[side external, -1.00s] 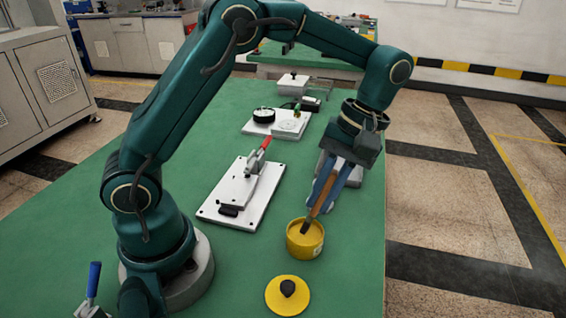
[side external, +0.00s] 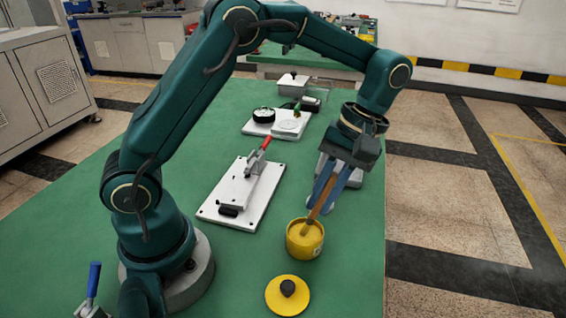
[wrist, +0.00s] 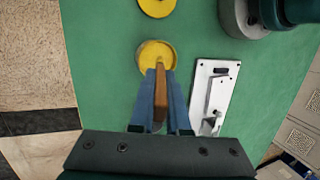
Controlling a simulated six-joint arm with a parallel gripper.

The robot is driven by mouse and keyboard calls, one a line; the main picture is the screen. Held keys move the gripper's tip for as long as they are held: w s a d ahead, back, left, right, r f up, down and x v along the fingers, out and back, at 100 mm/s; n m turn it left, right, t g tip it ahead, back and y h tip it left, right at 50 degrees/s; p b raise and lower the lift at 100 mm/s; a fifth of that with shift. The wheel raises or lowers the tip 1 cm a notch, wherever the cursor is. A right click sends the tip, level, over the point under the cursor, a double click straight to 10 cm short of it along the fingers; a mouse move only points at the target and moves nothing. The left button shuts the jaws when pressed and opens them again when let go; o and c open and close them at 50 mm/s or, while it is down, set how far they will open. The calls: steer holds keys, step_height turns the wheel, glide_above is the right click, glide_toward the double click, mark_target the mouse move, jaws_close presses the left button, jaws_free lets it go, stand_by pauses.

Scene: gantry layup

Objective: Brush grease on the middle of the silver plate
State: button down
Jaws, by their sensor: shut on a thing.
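My gripper (side external: 322,190) has blue fingers and is shut on the wooden handle of a brush (side external: 315,212). The brush points down at a tilt, with its tip, now yellow, in the mouth of a yellow pot (side external: 305,248). In the wrist view the brush handle (wrist: 160,104) lies between the fingers, and its end is over the pot (wrist: 146,55). A pale silver-white plate (side external: 212,211) with a red-handled clamp on it lies left of the pot. The plate also shows in the wrist view (wrist: 227,70), right of my gripper. I cannot tell whether it is the silver plate named.
A yellow lid (side external: 272,301) with a black knob lies in front of the pot. A white base (side external: 256,131) with a black round part stands behind the plate. A pale block (side external: 351,178) is partly hidden behind my gripper. A blue-handled clamp (side external: 93,280) is front left.

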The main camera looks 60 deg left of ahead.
steer(key=shift+r, duration=3.5)
steer(key=shift+a+r, duration=0.1)
steer(key=shift+r, duration=0.1)
steer(key=s+a+r+m+t+y, duration=0.1)
steer(key=s+a+r+m, duration=0.1)
steer(key=a+m, duration=0.35)
steer(key=s+a+r+m+t+y, duration=0.2)
steer(key=s+a+m, duration=0.1)
steer(key=a, duration=0.5)
steer(key=shift+w+a+f, duration=0.1)
steer(key=shift+a+f, duration=0.1)
steer(key=shift+f, duration=1)
steer(key=shift+w+a+f, duration=0.1)
steer(key=shift+a+f, duration=0.05)
steer(key=shift+f, duration=1)
